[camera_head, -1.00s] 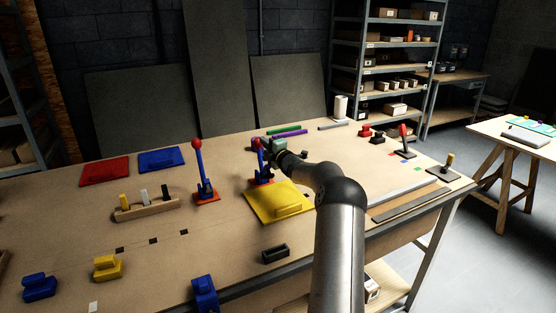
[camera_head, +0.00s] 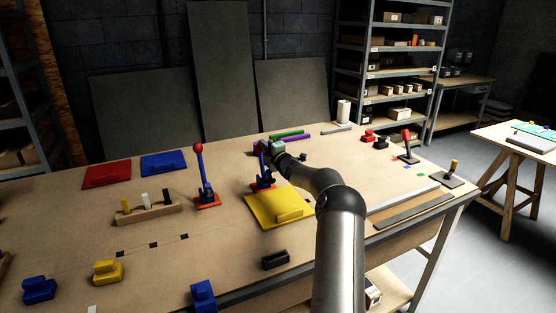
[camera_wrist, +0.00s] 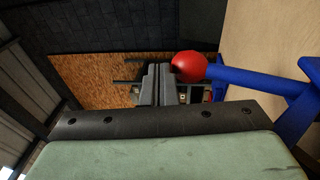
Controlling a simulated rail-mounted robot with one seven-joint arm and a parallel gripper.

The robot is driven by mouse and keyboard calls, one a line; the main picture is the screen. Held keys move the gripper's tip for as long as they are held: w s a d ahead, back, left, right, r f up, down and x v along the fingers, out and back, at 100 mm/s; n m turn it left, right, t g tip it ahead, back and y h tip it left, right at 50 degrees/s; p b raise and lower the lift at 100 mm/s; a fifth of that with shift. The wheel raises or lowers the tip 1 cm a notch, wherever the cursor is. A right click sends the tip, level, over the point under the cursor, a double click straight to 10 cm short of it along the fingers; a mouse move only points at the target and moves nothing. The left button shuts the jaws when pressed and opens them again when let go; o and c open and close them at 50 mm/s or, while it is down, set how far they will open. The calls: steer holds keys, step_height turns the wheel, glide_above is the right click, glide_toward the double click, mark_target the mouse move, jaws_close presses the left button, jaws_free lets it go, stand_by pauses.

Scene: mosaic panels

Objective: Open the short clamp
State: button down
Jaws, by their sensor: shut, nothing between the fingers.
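The short clamp (camera_head: 263,181) has a blue body on an orange base and stands behind the yellow panel in the head view. Its upper end is partly hidden by my gripper (camera_head: 264,147). In the wrist view a red ball knob (camera_wrist: 188,66) on a blue lever (camera_wrist: 250,78) lies just right of my gripper's fingertips (camera_wrist: 158,80). The lever runs off to the right. The fingers are shut together with nothing between them, beside the knob; I cannot tell whether they touch it.
A taller blue clamp (camera_head: 205,185) with a red knob stands upright to the left. The yellow panel (camera_head: 272,208) lies in front of the short clamp. Green and purple bars (camera_head: 290,135) lie behind. A wooden block with pegs (camera_head: 147,213) is further left. Open tabletop lies between.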

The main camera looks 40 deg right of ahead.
steer(key=s+r+b, duration=0.2)
steer(key=s+r, duration=0.5)
steer(key=s, duration=0.4)
steer(key=shift+s+r+b, duration=0.3)
steer(key=shift+s+b, duration=0.05)
steer(key=shift+a, duration=0.1)
